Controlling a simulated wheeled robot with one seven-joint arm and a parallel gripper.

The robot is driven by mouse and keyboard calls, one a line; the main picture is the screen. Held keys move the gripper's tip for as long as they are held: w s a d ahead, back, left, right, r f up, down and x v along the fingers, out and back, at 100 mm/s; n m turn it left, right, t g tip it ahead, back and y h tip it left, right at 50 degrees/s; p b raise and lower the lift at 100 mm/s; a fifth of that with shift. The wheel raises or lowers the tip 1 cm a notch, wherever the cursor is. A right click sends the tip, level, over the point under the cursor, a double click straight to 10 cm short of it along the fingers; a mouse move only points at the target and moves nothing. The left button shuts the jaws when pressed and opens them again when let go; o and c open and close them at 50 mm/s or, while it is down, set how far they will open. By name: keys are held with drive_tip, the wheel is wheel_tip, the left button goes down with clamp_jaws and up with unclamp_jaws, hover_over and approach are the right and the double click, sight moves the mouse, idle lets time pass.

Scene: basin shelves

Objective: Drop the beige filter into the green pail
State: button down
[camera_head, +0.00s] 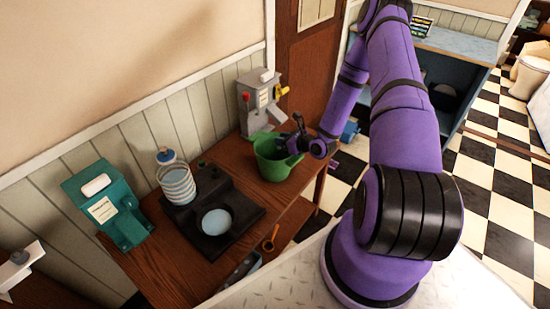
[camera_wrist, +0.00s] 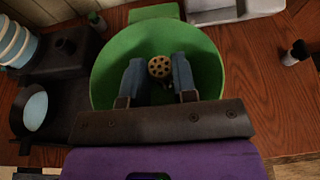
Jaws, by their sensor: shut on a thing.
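The green pail (camera_head: 264,163) stands on the wooden table near its right end. In the wrist view the pail (camera_wrist: 110,68) fills the middle, with its open mouth facing the camera. The beige filter (camera_wrist: 160,67) is a small round piece with several holes. It sits between the fingertips of my gripper (camera_wrist: 160,75), which is shut on it. The filter and fingertips appear over the pail's mouth; their exact height relative to the rim is hard to tell. In the head view my gripper (camera_head: 299,138) is at the pail's right rim, and the filter cannot be made out there.
On the wooden table (camera_head: 160,262), a dark machine with a round pale-blue plate (camera_head: 216,222) stands left of the pail. A teal dispenser (camera_head: 105,205) and a coiled jar (camera_head: 177,182) are further left. A grey machine (camera_head: 262,100) stands behind the pail. An orange-handled tool (camera_head: 270,240) lies in front.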

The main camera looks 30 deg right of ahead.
drive_tip(key=c, duration=0.8)
unclamp_jaws()
drive_tip(key=v, duration=1)
drive_tip(key=shift+s+d+r, duration=0.15)
drive_tip(key=shift+s+r, duration=0.05)
drive_tip(key=shift+s, duration=0.1)
